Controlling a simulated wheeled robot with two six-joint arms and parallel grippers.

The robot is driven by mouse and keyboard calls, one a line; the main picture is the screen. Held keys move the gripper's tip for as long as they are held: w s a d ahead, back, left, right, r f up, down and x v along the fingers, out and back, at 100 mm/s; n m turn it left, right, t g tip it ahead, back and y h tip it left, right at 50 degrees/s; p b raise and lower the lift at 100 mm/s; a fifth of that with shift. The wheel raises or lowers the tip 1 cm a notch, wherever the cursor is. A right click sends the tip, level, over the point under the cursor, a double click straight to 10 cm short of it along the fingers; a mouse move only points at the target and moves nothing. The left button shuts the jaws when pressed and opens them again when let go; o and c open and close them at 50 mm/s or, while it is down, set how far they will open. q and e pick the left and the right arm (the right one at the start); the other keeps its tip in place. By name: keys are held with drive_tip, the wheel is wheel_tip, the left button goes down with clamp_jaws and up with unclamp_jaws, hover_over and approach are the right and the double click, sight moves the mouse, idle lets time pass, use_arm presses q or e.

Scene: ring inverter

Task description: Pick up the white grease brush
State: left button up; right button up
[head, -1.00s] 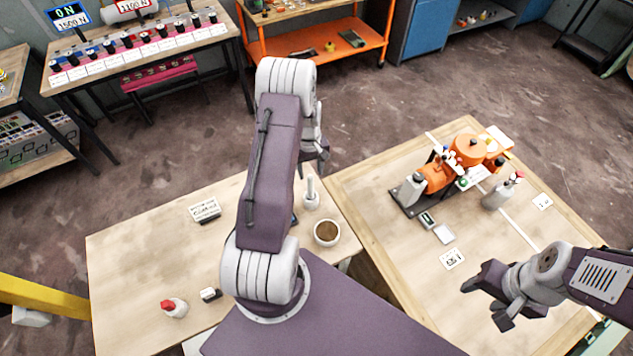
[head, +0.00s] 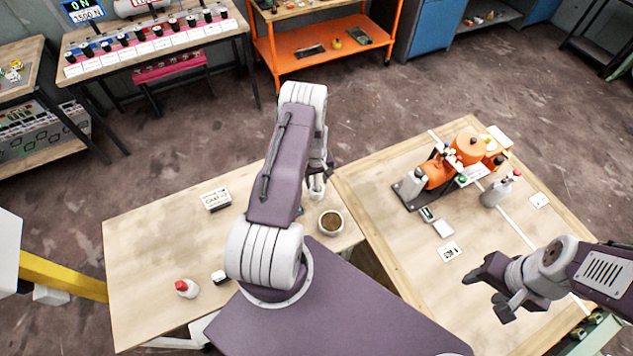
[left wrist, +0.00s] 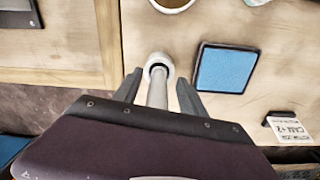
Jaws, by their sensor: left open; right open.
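The white grease brush (head: 316,188) stands on the left table, its thin handle upward and its upper part hidden by my left gripper (head: 325,165) in the head view. In the left wrist view the white handle (left wrist: 158,90) rises from a round white base and lies between the two open fingers of my left gripper (left wrist: 159,88). I cannot tell whether either finger touches it. My right gripper (head: 484,288) is open and empty above the right table.
A bowl with brown contents (head: 331,223) stands close to the brush. A blue square pad (left wrist: 227,69) lies beside it. A lettered card block (head: 215,199), a red-capped bottle (head: 187,288) and an orange machine (head: 436,173) stand further off.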

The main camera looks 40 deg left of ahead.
use_arm(q)
drive_tip(key=shift+w+a+f, duration=0.1)
drive_tip(key=shift+w, duration=0.05)
drive_tip(key=shift+c, duration=1.3)
drive_tip(key=shift+w, duration=0.1)
clamp_jaws()
use_arm(e)
drive_tip(key=shift+w, duration=0.2)
use_arm(q)
wheel_tip(320, 180, up, 9)
drive_tip(key=b, duration=0.3)
drive_tip(key=shift+r, duration=0.55)
use_arm(e)
wheel_tip(320, 180, down, 3)
drive_tip(key=shift+r, duration=0.1)
